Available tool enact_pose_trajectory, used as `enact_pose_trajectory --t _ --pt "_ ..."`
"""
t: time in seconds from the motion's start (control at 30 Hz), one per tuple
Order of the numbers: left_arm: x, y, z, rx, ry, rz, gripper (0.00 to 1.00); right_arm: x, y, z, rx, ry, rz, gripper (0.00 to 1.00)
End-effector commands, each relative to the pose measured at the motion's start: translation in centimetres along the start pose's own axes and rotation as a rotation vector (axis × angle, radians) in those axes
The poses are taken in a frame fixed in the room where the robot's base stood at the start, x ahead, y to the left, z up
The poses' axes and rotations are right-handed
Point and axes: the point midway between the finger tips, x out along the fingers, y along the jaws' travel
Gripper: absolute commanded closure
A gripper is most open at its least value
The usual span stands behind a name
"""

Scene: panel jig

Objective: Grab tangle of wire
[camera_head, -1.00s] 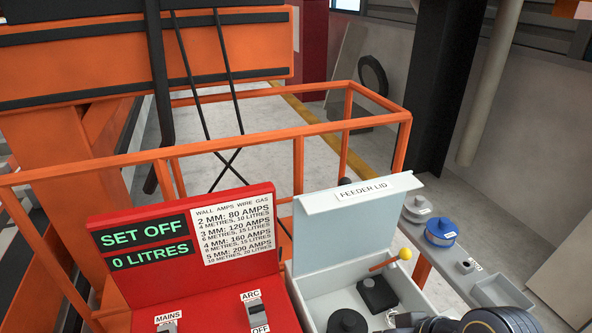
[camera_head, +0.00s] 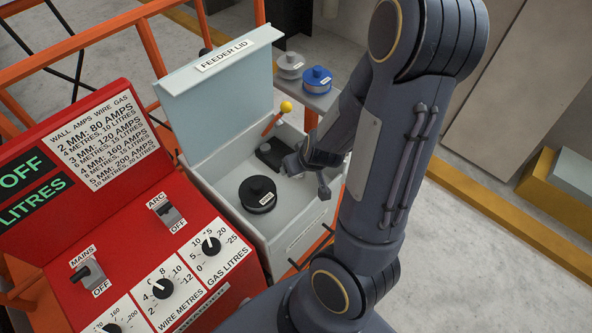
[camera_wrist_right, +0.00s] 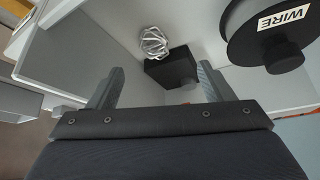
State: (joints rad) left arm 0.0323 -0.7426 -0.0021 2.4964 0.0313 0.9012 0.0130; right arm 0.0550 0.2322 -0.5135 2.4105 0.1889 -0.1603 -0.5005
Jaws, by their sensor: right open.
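The tangle of wire (camera_wrist_right: 155,42) is a small silver clump in the right wrist view. It lies in the pale feeder box at the edge of a black block (camera_wrist_right: 172,68), beyond my fingertips. I cannot make it out in the head view, where my arm may cover it. My right gripper (camera_wrist_right: 158,82) is open and empty, its two fingers on either side of the black block in the picture. In the head view my right gripper (camera_head: 308,172) is over the right side of the feeder box (camera_head: 230,217). My left gripper is not in view.
A black wire spool (camera_head: 258,194) sits in the box, left of my gripper. The open feeder lid (camera_head: 222,95) stands behind. A yellow-knobbed lever (camera_head: 286,107) rises near the black block. The red panel (camera_head: 110,215) adjoins on the left. A blue spool (camera_head: 317,80) stands on a shelf behind.

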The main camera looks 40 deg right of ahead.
Motion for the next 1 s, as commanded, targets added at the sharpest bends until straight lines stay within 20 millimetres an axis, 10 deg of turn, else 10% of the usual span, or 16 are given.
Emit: enact_pose_trajectory --t 0.6,0.87,1.0 --pt "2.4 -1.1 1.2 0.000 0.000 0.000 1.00 7.5 0.7 0.1 -0.001 -0.001 0.006 0.26" --pt "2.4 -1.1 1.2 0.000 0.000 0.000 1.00 7.7 0.6 0.0 -0.001 0.001 0.004 0.26" --pt "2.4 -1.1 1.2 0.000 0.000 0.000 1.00 7.7 0.7 0.0 -0.001 0.001 0.004 0.42"
